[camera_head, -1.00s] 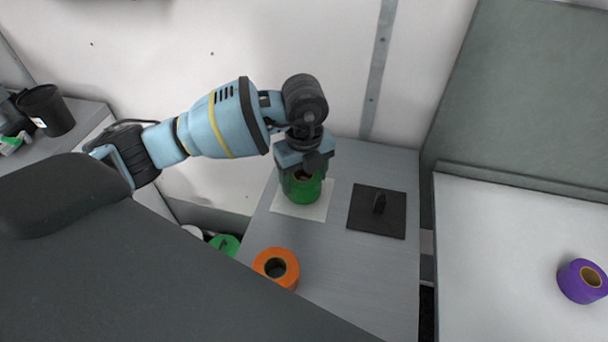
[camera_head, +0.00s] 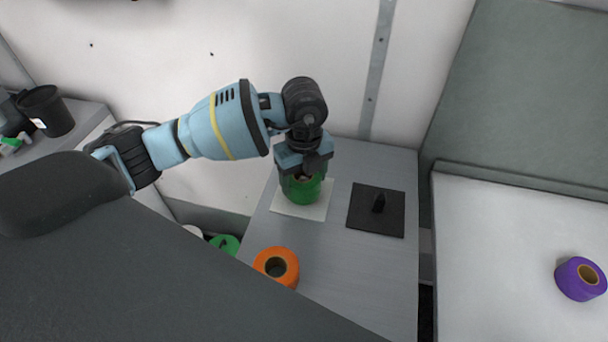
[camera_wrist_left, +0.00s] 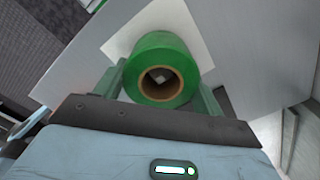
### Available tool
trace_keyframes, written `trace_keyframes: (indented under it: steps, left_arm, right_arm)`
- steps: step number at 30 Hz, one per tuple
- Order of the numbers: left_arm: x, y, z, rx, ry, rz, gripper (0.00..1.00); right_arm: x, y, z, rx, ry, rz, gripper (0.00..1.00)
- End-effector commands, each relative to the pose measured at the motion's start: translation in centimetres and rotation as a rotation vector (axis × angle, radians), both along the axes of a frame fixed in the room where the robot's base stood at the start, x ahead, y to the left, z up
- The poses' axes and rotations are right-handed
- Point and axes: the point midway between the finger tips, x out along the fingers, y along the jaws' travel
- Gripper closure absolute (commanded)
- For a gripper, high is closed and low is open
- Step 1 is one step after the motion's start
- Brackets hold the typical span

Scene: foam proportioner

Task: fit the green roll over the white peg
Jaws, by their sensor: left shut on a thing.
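The green roll (camera_head: 302,190) stands upright over the white square plate (camera_head: 318,211) on the grey table. My left gripper (camera_head: 304,174) points down from above and is shut on the roll, one finger on each side. In the left wrist view the green roll (camera_wrist_left: 140,88) sits between the fingers, its brown core facing the camera. A pale patch shows inside the core; I cannot tell whether it is the white peg's top or the plate. The rest of the peg is hidden. I cannot tell whether the roll touches the plate. My right gripper is not in view.
A black plate (camera_head: 362,220) with a black peg (camera_head: 379,203) lies to the right. An orange roll (camera_head: 276,267) is at the table's near-left edge. A purple roll (camera_head: 580,279) lies on the right-hand surface. A black cup (camera_head: 46,110) stands far left.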

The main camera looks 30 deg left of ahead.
Motion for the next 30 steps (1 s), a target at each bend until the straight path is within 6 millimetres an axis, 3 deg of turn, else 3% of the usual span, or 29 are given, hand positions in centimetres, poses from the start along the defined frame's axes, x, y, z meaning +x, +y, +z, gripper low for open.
trace_keyframes:
  steps: [14,15,16,25,30]
  left_arm:
    - [0.0,0.0,-0.9,0.001,0.001,0.0,0.56]
    - [0.0,0.0,-0.8,0.0,0.0,0.0,0.27]
    - [0.0,0.0,-0.8,0.0,0.0,0.0,0.23]
    - [0.0,0.0,-0.7,0.0,0.0,0.0,0.22]
    - [0.0,0.0,0.4,0.0,-0.004,0.0,0.22]
  right_arm:
    - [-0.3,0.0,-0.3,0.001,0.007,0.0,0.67]
    - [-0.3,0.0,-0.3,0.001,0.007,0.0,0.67]
    - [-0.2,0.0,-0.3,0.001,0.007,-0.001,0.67]
    - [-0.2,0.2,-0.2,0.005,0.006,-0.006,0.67]
    - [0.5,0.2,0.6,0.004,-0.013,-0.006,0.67]
